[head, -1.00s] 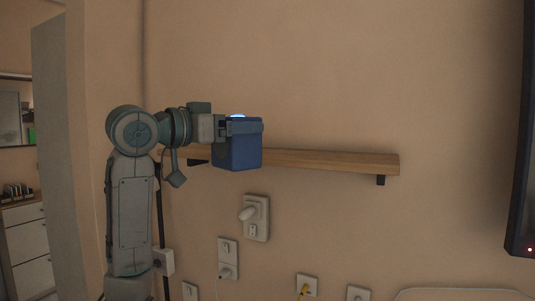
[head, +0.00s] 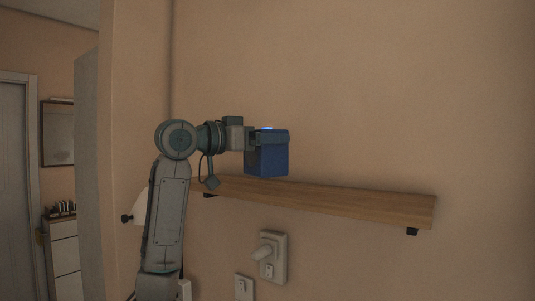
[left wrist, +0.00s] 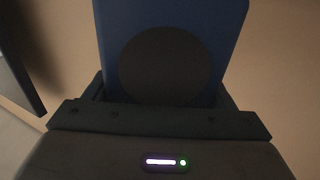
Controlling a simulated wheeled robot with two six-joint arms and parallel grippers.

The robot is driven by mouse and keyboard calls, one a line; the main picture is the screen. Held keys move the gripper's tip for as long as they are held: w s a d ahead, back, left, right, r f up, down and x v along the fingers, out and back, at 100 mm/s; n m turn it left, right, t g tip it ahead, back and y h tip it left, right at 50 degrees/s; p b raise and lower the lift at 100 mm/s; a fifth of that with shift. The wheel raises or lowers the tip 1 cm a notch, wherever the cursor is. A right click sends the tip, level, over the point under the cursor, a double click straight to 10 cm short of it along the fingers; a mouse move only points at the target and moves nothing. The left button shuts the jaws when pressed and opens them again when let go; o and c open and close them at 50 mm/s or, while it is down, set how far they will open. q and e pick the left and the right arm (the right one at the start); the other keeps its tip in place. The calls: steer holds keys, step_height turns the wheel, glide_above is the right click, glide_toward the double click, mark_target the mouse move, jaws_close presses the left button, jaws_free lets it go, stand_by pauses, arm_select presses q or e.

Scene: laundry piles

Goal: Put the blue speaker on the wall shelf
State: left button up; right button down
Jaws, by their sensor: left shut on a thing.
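The blue speaker (head: 266,160) is a small box with a glowing light on top. My left gripper (head: 264,139) is shut on it near its top and holds it upright. In the left wrist view the speaker (left wrist: 228,35) fills the jaws and shows a dark round face. The wall shelf (head: 350,204) is a wooden plank on dark brackets. In the head view the speaker's lower edge shows close to the shelf's left part; I cannot tell whether they touch. My right gripper is not in view.
A wall socket with a plug (head: 272,256) sits below the shelf, with another socket (head: 244,287) lower left. A white cabinet (head: 65,256) and a door (head: 14,175) are at the far left. The shelf's middle and right are bare.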

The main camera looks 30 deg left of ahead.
arm_select(q)
steer(key=w, duration=0.1)
steer(key=w+a+p, duration=0.1)
steer(key=w+a, duration=0.1)
steer(key=w, duration=0.1)
steer(key=shift+w+a+f, duration=0.1)
steer(key=shift+a, duration=0.05)
steer(key=w+f+p, duration=0.1)
steer(key=w+a+f, duration=0.1)
steer(key=w+f+p, duration=0.1)
steer(key=shift+a+f+p, duration=0.3)
steer(key=shift+a, duration=0.05)
steer(key=shift+s+f, duration=0.1)
steer(key=shift+f, duration=0.2)
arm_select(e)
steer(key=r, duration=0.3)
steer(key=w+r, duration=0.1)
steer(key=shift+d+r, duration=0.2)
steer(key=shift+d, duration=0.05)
arm_select(q)
steer(key=shift+d, duration=0.1)
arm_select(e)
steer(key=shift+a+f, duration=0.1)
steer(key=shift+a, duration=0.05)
